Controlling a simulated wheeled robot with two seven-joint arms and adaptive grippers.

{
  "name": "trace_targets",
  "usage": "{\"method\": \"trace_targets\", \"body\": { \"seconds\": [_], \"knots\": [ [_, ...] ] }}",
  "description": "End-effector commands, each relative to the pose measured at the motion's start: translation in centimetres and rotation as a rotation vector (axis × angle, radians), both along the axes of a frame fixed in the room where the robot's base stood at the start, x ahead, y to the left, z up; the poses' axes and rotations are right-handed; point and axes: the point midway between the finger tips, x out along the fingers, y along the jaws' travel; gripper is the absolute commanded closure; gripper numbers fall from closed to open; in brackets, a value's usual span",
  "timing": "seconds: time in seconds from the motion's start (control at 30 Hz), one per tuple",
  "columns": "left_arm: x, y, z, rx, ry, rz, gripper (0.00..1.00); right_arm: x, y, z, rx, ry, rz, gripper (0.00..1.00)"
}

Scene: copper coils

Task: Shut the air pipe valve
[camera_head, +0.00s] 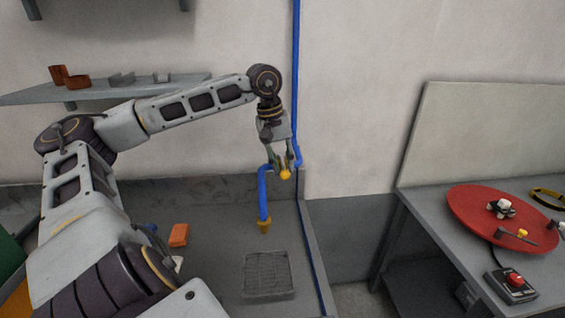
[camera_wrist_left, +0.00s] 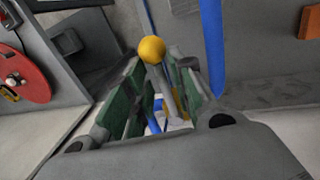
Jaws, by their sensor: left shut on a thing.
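The blue air pipe (camera_head: 297,60) runs down the wall and bends over into a short hanging length (camera_head: 263,195) with a yellow nozzle (camera_head: 264,225) at its end. The valve shows as a yellow ball knob (camera_head: 285,174) on a grey lever, close to the bend. In the left wrist view the knob (camera_wrist_left: 152,49) and its lever (camera_wrist_left: 164,88) stand between the green finger pads. My left gripper (camera_head: 283,160) points down at the valve and is shut on the lever. The blue pipe (camera_wrist_left: 212,45) passes beside the fingers. My right gripper is not in view.
A grey grated block (camera_head: 268,275) and an orange block (camera_head: 178,235) lie on the workbench below. A shelf (camera_head: 140,92) with small parts is on the wall at left. At right, a table (camera_head: 420,215) holds a red disc (camera_head: 470,215) and a red-button box (camera_head: 512,284).

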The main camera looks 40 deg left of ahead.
Motion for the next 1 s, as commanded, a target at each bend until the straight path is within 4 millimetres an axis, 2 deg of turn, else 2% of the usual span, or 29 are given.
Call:
{"method": "trace_targets", "body": {
  "seconds": [0.07, 0.1, 0.17, 0.67, 0.87, 1.0],
  "knots": [
    [0.0, 0.0, 0.0, 0.001, 0.001, 0.000, 1.00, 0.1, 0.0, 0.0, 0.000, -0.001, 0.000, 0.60],
    [0.0, 0.0, 0.0, 0.000, 0.001, 0.000, 0.73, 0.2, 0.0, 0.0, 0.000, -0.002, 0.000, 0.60],
    [0.0, 0.0, 0.0, 0.001, 0.001, 0.000, 0.68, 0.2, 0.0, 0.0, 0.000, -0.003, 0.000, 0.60],
    [-0.1, 0.1, 0.5, 0.001, -0.001, 0.001, 0.68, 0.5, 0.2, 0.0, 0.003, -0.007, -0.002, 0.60],
    [-0.3, 0.3, 2.0, 0.000, 0.000, 0.002, 0.68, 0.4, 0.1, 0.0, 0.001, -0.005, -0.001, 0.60],
    [-0.6, 0.6, 3.8, 0.002, 0.000, 0.002, 0.68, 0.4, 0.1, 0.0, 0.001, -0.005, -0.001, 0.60]
  ]
}}
